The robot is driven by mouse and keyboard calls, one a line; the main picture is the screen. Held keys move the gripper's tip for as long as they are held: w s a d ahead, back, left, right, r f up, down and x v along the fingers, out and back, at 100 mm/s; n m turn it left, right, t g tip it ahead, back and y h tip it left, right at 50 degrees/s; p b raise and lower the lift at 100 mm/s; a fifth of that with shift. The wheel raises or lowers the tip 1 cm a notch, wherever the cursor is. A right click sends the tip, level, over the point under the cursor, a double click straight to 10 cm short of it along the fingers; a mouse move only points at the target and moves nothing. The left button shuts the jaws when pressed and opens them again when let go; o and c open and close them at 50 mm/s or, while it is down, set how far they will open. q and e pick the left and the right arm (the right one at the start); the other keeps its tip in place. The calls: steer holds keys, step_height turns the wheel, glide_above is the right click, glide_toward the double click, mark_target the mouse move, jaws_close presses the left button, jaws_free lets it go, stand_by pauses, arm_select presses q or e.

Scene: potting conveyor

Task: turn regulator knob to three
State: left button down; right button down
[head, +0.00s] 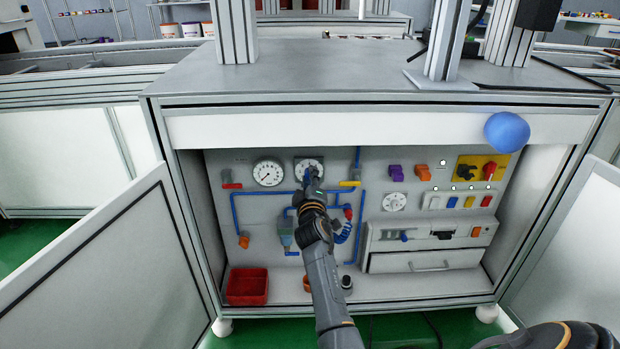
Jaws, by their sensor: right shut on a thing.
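The right gripper (311,177) reaches up into the open cabinet and is shut at a white dial (300,165) on the back panel. The regulator knob at the middle of this dial is hidden behind the fingers, so its setting cannot be read. A round white gauge (268,172) with a dark needle sits just left of the gripper, apart from it. The left gripper is not in view.
Blue pipes (233,212) run around the gripper, with a yellow handle (350,183) close on its right. A red bin (247,287) stands on the cabinet floor. A drawer unit (425,261) is at right. A blue rounded thing (507,132) shows at upper right.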

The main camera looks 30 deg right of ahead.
steer(key=shift+n, duration=1.7)
steer(key=c, duration=1.1)
jaws_free()
steer(key=v, duration=1.2)
